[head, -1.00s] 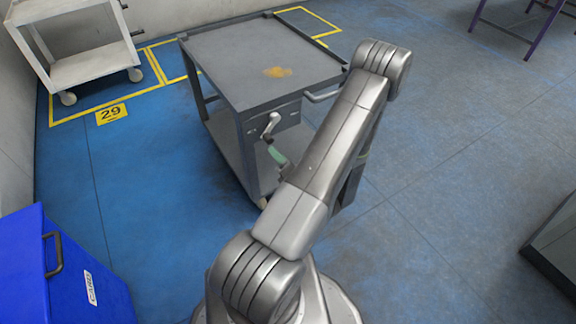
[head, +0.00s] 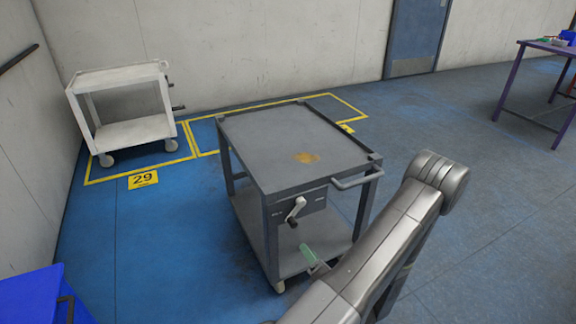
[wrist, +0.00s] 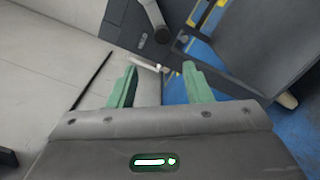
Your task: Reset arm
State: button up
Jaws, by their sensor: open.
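My gripper (wrist: 158,84) is open in the wrist view, with two green fingers spread apart and nothing between them. In the head view a green finger of my gripper (head: 308,253) shows beside the front of the grey cart, partly hidden by my arm. My arm (head: 395,250) is a silver link crossing the lower right of the head view. The grey cart (head: 270,140) stands in front of me, with a crank handle (head: 297,209) on its front face and an orange stain on its top.
A white cart (head: 120,85) stands at the back left near a yellow floor sign (head: 143,180) marked 29. A blue bin (head: 30,295) is at the lower left. A purple table (head: 545,47) stands at the far right. Blue floor on the right is clear.

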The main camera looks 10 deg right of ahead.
aim_at(293, 227)
jog(key=b+x, duration=0.2)
jog(key=x, duration=1.1)
jog(key=shift+w+f, duration=0.1)
jog(key=shift+w, duration=0.3)
